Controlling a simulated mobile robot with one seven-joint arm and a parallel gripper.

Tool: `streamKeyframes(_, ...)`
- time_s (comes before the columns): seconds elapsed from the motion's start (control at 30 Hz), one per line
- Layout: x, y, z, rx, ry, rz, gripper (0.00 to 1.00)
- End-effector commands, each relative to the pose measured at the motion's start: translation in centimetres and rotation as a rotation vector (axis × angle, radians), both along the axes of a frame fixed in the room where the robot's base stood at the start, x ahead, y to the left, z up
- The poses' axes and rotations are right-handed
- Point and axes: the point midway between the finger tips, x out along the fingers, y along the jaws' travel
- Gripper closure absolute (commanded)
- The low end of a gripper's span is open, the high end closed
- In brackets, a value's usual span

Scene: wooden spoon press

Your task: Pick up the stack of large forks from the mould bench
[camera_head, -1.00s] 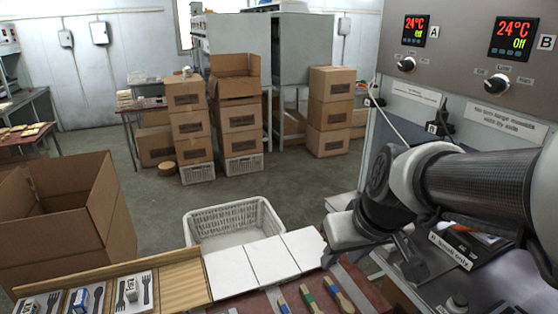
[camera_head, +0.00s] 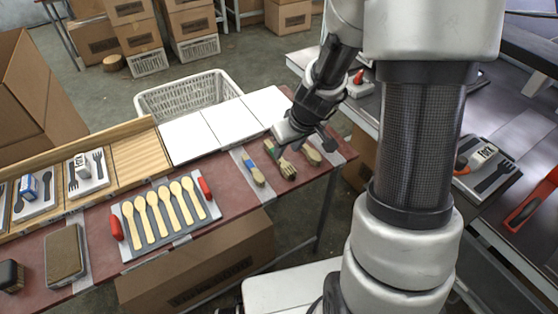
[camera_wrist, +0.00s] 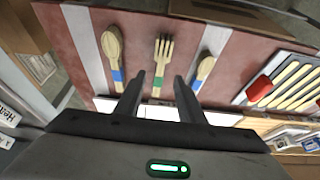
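The wooden fork stack (camera_head: 285,169) with a green band lies on the red-brown mould bench (camera_head: 262,200), between two wooden spoon stacks. In the wrist view the fork (camera_wrist: 163,52) has its tines pointing up, away from my gripper. My gripper (camera_wrist: 160,92) is open and empty, its two fingers on either side of the line of the fork's green-banded handle. In the head view my gripper (camera_head: 300,143) hangs over the bench's far right part, near the fork's handle end. Its height above the fork is hard to judge.
A blue-banded spoon stack (camera_head: 254,171) and another spoon stack (camera_head: 312,155) lie close on both sides. A spoon mould tray (camera_head: 152,243) with red handles lies left. White boards (camera_head: 225,122) line the bench's back edge, with a white basket (camera_head: 145,101) behind.

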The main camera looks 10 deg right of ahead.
Motion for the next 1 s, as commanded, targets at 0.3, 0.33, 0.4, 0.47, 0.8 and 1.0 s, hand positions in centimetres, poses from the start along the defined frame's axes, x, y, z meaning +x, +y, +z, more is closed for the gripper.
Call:
streamKeyframes(0.3, 1.1, 0.4, -2.6, -0.001, 0.0, 0.002, 0.65)
streamKeyframes(0.33, 1.2, 0.5, -3.0, 0.0, 0.0, 0.001, 0.65)
streamKeyframes(0.4, 1.7, 0.7, -4.1, 0.001, 0.001, 0.003, 0.65)
streamKeyframes(0.47, 2.1, 0.8, -5.0, 0.0, 0.002, 0.0, 0.65)
streamKeyframes(0.8, 2.9, 1.0, -6.5, 0.0, -0.001, 0.002, 0.65)
streamKeyframes(1.0, 2.9, 1.0, -6.4, 0.0, -0.001, 0.001, 0.85)
